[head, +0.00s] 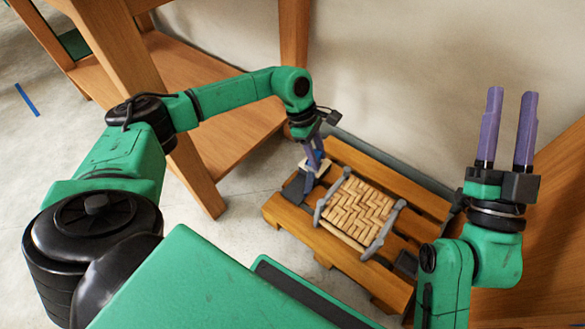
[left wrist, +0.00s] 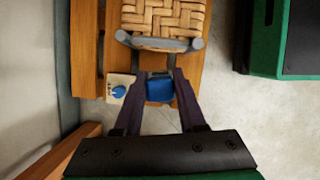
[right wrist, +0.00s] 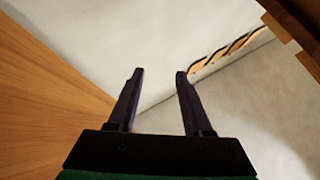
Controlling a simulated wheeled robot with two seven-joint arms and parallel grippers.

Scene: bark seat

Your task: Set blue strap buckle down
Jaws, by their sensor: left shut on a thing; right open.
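The blue strap buckle (left wrist: 160,90) is between the two purple fingers of my left gripper (left wrist: 160,76), which is shut on it. In the head view my left gripper (head: 316,165) points down at the left end of the wooden pallet (head: 287,216), and a little blue shows at its fingertips. A pale tile with a blue mark (left wrist: 119,88) lies on the pallet beside the left finger. I cannot tell whether the buckle touches the surface below. My right gripper (head: 511,93) is open and empty, fingers upward, at the right; its open fingers (right wrist: 159,72) also show in the right wrist view.
A woven bark seat (head: 357,212) with grey side rails lies on the pallet, just right of my left gripper. A wooden table or shelf (head: 215,120) stands at the left, with a leg near the pallet. A pale wall is behind. Bare floor (head: 235,235) lies left of the pallet.

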